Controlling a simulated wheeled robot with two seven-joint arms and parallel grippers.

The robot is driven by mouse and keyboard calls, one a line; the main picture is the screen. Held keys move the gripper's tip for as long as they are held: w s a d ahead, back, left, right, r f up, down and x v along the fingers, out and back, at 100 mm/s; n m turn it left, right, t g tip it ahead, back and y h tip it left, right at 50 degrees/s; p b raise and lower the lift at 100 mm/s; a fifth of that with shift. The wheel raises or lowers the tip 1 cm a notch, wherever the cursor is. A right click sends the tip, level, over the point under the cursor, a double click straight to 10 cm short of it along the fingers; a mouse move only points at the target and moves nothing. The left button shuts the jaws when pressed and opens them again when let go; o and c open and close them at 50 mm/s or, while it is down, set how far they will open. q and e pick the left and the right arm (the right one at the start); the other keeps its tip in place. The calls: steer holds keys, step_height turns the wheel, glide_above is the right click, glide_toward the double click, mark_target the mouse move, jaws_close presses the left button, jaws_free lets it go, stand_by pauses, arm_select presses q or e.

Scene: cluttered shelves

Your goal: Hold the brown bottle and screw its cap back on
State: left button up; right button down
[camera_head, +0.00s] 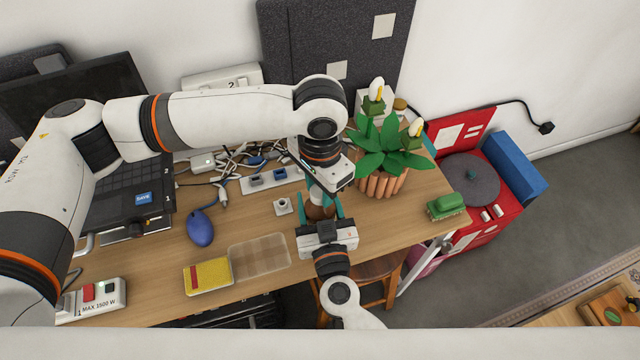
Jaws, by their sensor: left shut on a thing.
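The brown bottle (317,213) shows only as a small brown patch between my two grippers, above the table's front part. My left gripper (322,197) comes down on it from above and is shut on it. I cannot tell whether the fingers grip its body or its cap. My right gripper (327,227) is just in front of the bottle, reaching in from the front edge. Teal finger parts show beside the bottle, but the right gripper's opening is hidden. I cannot make out the cap separately.
Cables clutter the back.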

arm_select(q)
steer(key=o, duration=1.1)
steer(key=shift+o, duration=0.2)
step_height(320, 180, up, 12)
arm_select(e)
steer(key=shift+c, duration=2.1)
jaws_free()
arm_select(q)
steer(key=shift+f+b, duration=0.5)
steer(key=shift+b, duration=0.05)
arm_select(e)
steer(key=s+d, duration=0.2)
steer(key=s, duration=0.9)
steer(key=shift+s+d, duration=0.2)
steer(key=shift+s, duration=0.2)
